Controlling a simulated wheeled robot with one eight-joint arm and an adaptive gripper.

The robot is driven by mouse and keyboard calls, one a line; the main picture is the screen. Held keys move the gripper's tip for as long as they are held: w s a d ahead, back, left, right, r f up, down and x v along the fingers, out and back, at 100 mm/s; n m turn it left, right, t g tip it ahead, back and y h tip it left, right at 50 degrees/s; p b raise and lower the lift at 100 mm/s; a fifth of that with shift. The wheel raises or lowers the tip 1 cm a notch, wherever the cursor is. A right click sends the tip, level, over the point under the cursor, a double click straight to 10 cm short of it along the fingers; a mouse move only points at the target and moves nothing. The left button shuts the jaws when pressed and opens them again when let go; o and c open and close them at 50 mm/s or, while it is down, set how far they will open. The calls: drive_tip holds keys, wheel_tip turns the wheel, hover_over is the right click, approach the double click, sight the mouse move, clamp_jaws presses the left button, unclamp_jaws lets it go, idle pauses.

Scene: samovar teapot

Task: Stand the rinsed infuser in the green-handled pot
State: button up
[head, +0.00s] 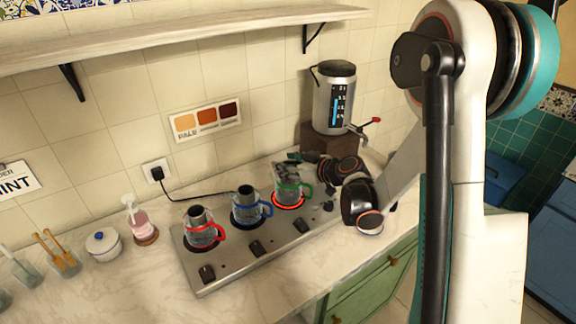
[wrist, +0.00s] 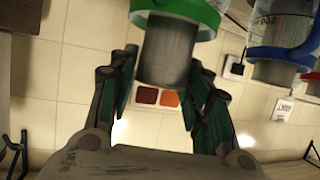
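The green-handled pot (head: 288,188) stands on the rightmost hot plate, which glows red. Its green rim and handle (wrist: 185,8) fill the top of the upside-down wrist view. The infuser (wrist: 168,50) is a plain grey cylinder, standing upright with its top end clear of the green rim. My gripper (head: 296,157) is level with this end, and its dark green fingers in the wrist view (wrist: 163,80) close on it from both sides. The infuser's lower part is hidden by the green rim, and the fingers cover its top in the head view.
The blue-handled pot (head: 245,208) and red-handled pot (head: 200,232) stand to the left on the same hob (head: 230,268), each with a grey cylinder in its top. A steel samovar (head: 333,98) on a wooden block stands behind. A shelf (head: 180,35) runs above.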

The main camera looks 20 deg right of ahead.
idle(0.3)
drive_tip(key=shift+r+p, duration=0.45)
drive_tip(key=shift+p, duration=0.05)
drive_tip(key=p+v, duration=0.2)
drive_tip(key=v, duration=1)
drive_tip(key=shift+r, duration=0.2)
drive_tip(key=shift+a, duration=0.1)
